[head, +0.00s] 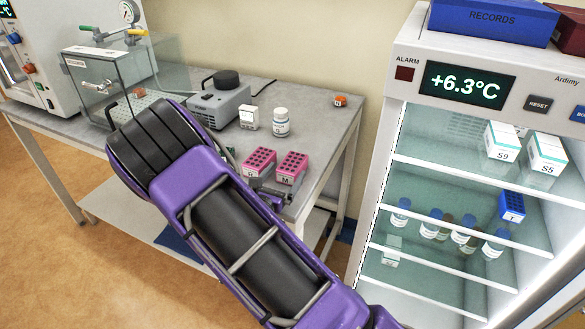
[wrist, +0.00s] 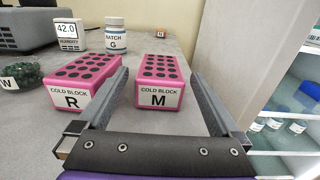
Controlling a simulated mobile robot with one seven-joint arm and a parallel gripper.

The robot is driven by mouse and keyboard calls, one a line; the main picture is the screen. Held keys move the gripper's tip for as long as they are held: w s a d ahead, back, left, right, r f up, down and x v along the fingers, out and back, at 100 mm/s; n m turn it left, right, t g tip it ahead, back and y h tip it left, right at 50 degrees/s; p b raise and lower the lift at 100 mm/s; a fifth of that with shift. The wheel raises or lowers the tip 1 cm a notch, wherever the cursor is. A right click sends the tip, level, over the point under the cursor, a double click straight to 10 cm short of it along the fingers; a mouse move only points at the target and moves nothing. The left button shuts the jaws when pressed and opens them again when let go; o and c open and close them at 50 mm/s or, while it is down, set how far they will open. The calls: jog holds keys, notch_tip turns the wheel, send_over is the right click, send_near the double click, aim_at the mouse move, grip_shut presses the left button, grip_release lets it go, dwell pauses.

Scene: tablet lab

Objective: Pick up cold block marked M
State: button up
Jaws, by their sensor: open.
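The cold block marked M (wrist: 159,83) is a pink block with dark round holes in its top and a white label. It stands upright on the grey table, and in the head view (head: 291,168) it is near the table's front right corner. My gripper (wrist: 163,82) is open, with its two fingers pointing forward on either side of block M in the wrist view. I cannot tell how far the fingertips reach along it. The cold block marked R (wrist: 83,77) is a like pink block just left of my left finger.
A white bottle marked G (wrist: 115,36) and a humidity meter (wrist: 68,34) stand behind the blocks. A dish marked W (wrist: 20,77) is at the left. A small orange item (head: 340,101) lies at the far right corner. An open fridge (head: 400,130) stands right of the table.

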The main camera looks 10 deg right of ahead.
aim_at(299, 153)
jog(key=x, duration=0.5)
jog(key=shift+w+d, duration=0.1)
jog(key=shift+w, duration=0.1)
jog(key=c, duration=1.6)
